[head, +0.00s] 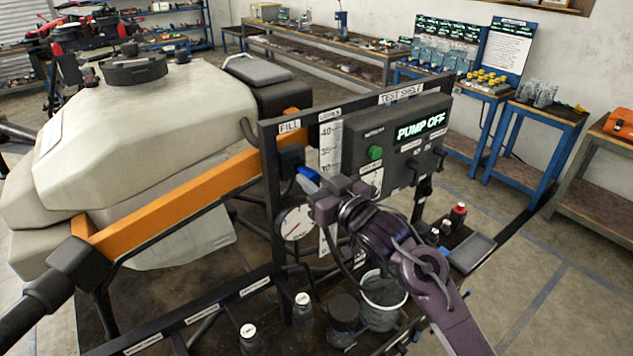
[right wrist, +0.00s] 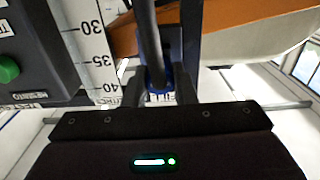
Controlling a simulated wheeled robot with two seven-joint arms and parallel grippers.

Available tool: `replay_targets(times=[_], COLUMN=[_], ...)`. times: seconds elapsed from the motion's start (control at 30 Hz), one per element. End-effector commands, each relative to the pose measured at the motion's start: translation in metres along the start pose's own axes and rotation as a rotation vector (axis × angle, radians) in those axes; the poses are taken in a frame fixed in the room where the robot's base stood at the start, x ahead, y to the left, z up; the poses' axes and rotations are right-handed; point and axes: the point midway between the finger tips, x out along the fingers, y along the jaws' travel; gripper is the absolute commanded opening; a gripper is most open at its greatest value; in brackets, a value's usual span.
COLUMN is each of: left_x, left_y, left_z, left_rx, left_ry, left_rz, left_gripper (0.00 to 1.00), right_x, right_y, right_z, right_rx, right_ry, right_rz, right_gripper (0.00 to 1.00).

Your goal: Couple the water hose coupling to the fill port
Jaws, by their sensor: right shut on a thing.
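The water hose coupling is a blue piece (head: 307,175) in front of the test shelf in the head view. It also shows as a blue ring (right wrist: 157,84) between my fingers in the right wrist view, with a black hose (right wrist: 150,38) running from it. My right gripper (head: 322,192) is shut on the coupling; its fingers also show in the right wrist view (right wrist: 160,92). The fill port (head: 291,158) is a dark fitting below the FILL label, just behind the coupling. Whether they touch is hidden. My left gripper is out of view.
The test shelf panel (head: 372,150) reads PUMP OFF, with a green button (head: 375,153) and a level scale (head: 330,150). A round gauge (head: 295,226) hangs close below my gripper. A bucket (head: 382,300) and bottles stand lower. The drone's orange frame (head: 165,200) and white tank (head: 140,150) fill the left.

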Motion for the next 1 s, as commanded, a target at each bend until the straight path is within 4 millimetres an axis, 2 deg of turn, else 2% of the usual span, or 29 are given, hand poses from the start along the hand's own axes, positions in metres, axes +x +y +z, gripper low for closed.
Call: replay_targets(times=[0.7,0.73,0.9,1.0], left_x=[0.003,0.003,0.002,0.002], left_y=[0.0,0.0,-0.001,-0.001], left_z=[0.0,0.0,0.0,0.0], left_rx=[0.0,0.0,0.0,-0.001], left_ry=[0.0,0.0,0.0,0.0], left_rz=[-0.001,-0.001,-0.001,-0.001], left_gripper=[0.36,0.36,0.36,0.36], right_x=[0.018,0.018,0.018,0.018], right_y=[0.0,0.0,0.0,0.0], right_z=[-0.001,-0.001,-0.001,-0.001], right_rx=[-0.001,-0.001,-0.001,-0.001], right_ry=[0.001,0.001,0.001,0.001], right_rz=[-0.001,-0.001,-0.001,-0.001], right_gripper=[0.0,0.27,0.49,0.5])
